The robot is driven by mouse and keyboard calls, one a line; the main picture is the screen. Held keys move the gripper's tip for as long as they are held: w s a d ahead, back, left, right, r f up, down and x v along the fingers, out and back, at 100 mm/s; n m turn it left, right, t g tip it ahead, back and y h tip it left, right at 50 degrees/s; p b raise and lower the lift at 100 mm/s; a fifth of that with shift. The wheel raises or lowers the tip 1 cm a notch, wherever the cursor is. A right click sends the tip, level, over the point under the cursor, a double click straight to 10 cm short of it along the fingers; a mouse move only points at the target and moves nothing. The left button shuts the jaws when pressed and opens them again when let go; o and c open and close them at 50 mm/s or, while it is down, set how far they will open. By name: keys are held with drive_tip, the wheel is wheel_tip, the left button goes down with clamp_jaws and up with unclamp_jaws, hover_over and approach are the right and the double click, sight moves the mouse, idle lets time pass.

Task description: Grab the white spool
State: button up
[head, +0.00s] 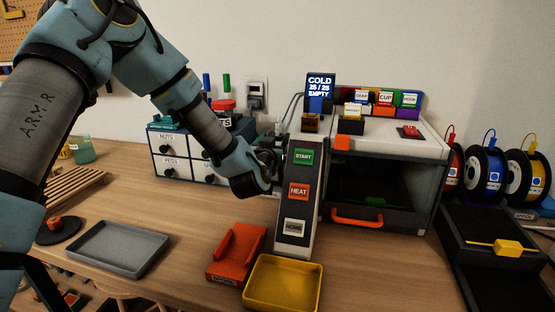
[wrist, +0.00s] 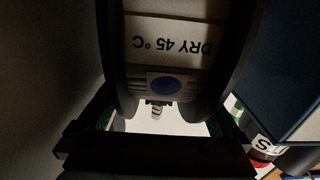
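In the wrist view, a spool (wrist: 168,60) with dark side flanges fills the upper middle. Its white label reads "DRY 45 °C" upside down, above a blue dot. My gripper (wrist: 160,125) has its two fingers apart, one at each side of the spool's lower edge; whether the pads press on it I cannot tell. In the head view, my gripper (head: 275,158) is at the left edge of the printer's control panel, its fingertips mostly hidden. The spool is not clear in that view.
The control panel (head: 296,205) and printer (head: 385,180) stand right of my gripper. A drawer cabinet (head: 172,165) is behind my arm. An orange cradle (head: 236,254), a yellow tray (head: 284,290) and a grey tray (head: 117,252) lie in front. Red, blue and yellow spools (head: 487,170) stand far right.

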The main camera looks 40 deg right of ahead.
clamp_jaws()
idle(0.7)
